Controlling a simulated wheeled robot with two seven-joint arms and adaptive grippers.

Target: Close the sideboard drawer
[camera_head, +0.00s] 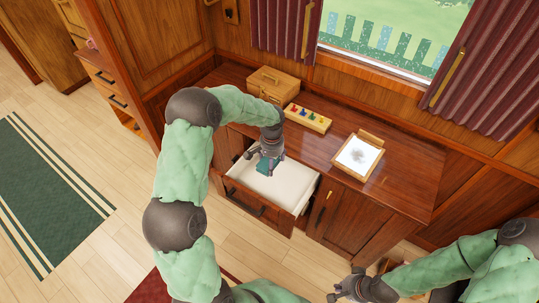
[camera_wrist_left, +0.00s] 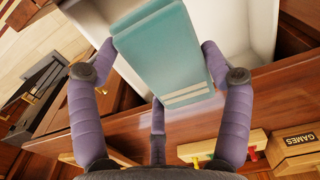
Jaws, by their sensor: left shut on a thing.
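The sideboard drawer (camera_head: 243,203) is pulled out from the sideboard (camera_head: 345,225), and its pale inside shows from above. My left gripper (camera_head: 268,155) reaches down over the open drawer. It is shut on a teal block (camera_head: 266,166) with cream stripes at one end, which shows large between the fingers in the left wrist view (camera_wrist_left: 160,55). Whether the block touches the drawer floor I cannot tell. My right gripper (camera_head: 346,286) is at the bottom of the head view, away from the drawer, its fingers apart and empty.
A box marked GAMES (camera_wrist_left: 296,150) shows in the left wrist view. Light floor (camera_head: 120,160) lies open at the left.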

